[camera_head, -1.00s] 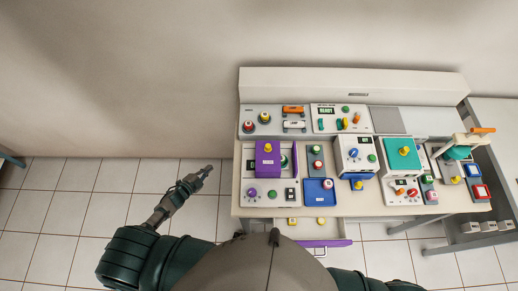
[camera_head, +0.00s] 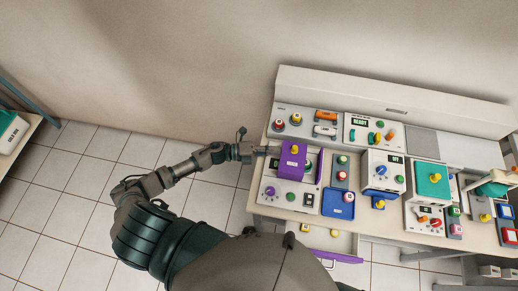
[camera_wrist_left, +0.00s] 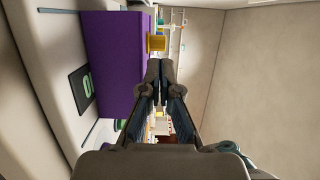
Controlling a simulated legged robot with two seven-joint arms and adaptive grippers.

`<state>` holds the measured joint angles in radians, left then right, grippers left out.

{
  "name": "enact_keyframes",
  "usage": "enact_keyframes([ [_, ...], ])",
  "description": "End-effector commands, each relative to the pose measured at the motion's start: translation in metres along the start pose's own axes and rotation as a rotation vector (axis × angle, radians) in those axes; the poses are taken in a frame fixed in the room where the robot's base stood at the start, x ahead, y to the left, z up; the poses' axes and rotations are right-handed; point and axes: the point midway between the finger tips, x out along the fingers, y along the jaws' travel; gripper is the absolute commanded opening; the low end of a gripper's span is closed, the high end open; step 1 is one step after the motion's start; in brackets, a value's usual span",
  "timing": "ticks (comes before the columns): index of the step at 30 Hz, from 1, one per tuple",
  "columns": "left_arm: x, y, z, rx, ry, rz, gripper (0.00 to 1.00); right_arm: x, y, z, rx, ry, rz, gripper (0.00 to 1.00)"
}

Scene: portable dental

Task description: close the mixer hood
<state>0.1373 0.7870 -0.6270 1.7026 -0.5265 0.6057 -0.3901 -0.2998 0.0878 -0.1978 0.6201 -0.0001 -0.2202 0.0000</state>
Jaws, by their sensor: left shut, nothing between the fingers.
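The purple mixer hood (camera_head: 290,161) with a yellow knob (camera_head: 295,149) on top sits on a white panel unit at the left of the bench. I cannot tell from this angle how far the hood is open. My left gripper (camera_head: 266,150) is shut and empty, at the left side of the hood near its knob. In the left wrist view, the closed fingers (camera_wrist_left: 160,75) are beside the purple hood (camera_wrist_left: 112,65), and its yellow knob (camera_wrist_left: 157,43) is just beyond the tips. Whether the fingers touch the hood is unclear. My right gripper is out of view.
Red and yellow buttons (camera_head: 296,119) and an orange lamp part (camera_head: 326,115) lie behind the hood. A blue tray (camera_head: 338,205), a white device with a blue dial (camera_head: 382,170) and a teal-topped box (camera_head: 432,180) stand to the right. A drawer with a purple front (camera_head: 338,257) is below.

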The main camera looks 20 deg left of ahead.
Motion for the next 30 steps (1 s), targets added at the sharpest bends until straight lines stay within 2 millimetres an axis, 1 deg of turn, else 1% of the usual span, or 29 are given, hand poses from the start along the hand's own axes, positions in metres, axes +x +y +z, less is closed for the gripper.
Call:
enact_keyframes([
  [1, 0.01, -0.003, 0.001, 0.001, 0.0, -0.002, 0.0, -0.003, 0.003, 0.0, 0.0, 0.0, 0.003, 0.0],
  [3, 0.021, -0.002, 0.001, 0.0, -0.001, -0.003, 0.0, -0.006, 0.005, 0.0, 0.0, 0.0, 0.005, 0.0],
  [9, 0.042, 0.0, 0.001, -0.001, -0.002, 0.0, 0.0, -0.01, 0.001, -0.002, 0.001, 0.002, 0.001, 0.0],
  [16, 0.049, 0.0, 0.0, -0.001, -0.002, 0.001, 0.0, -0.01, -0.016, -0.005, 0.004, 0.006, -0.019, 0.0],
  [19, 0.05, 0.001, -0.001, -0.001, -0.002, 0.002, 0.0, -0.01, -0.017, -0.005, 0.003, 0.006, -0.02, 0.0],
  [23, 0.051, 0.0, -0.001, -0.001, -0.001, 0.002, 0.0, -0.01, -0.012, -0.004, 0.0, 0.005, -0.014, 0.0],
  [26, 0.062, 0.0, -0.004, -0.002, -0.001, -0.001, 0.0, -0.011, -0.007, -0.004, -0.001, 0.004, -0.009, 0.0],
  [30, 0.089, -0.001, -0.01, -0.002, -0.001, -0.001, 0.0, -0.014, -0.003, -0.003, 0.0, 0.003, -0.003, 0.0],
])
